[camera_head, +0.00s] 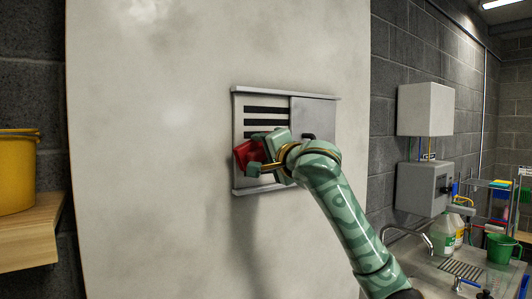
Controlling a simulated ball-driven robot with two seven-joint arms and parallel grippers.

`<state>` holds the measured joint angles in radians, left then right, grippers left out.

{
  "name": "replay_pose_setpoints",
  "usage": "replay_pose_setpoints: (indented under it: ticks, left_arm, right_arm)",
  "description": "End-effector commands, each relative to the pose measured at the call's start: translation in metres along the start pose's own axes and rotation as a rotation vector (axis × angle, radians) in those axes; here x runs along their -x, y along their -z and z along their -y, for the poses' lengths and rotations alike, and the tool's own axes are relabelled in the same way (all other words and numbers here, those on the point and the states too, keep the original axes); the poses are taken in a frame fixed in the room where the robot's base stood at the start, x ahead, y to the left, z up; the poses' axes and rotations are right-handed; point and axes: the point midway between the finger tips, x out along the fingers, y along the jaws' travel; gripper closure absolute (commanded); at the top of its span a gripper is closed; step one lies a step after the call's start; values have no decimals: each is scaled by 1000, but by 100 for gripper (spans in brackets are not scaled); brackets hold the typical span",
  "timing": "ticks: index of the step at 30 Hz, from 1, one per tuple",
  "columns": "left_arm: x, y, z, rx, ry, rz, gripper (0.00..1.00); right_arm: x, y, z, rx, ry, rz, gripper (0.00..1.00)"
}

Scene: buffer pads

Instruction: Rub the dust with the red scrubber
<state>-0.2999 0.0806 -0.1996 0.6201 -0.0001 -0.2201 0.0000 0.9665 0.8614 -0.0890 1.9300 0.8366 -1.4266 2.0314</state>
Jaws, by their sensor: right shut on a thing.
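The red scrubber (243,154) is in my right gripper (257,158), in front of the left part of a slotted vent plate. The gripper is shut on it, and the fingers and wrist hide much of it. I cannot tell whether the scrubber touches the surface. Cloudy grey smudges that look like dust show on the large pale panel (150,130) around the plate. My left gripper is not in view.
The vent plate (312,109) has a sliding cover and rails that stick out. A yellow bucket (16,175) stands on a wooden shelf (30,235) at left. Wall boxes (425,110), a sink tap (408,232), bottles (443,235) and a green bucket (500,248) are at right.

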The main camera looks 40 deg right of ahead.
Motion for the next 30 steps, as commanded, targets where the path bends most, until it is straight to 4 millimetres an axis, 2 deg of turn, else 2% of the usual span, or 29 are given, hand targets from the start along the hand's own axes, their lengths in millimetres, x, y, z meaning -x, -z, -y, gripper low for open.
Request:
replay_pose_setpoints:
  ticks: [11,30]
  left_arm:
    - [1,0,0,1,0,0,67]
    - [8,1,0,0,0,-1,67]
  right_arm:
    - [0,0,0,-1,0,-1,64]
    - [-13,-1,1,-2,0,0,64]
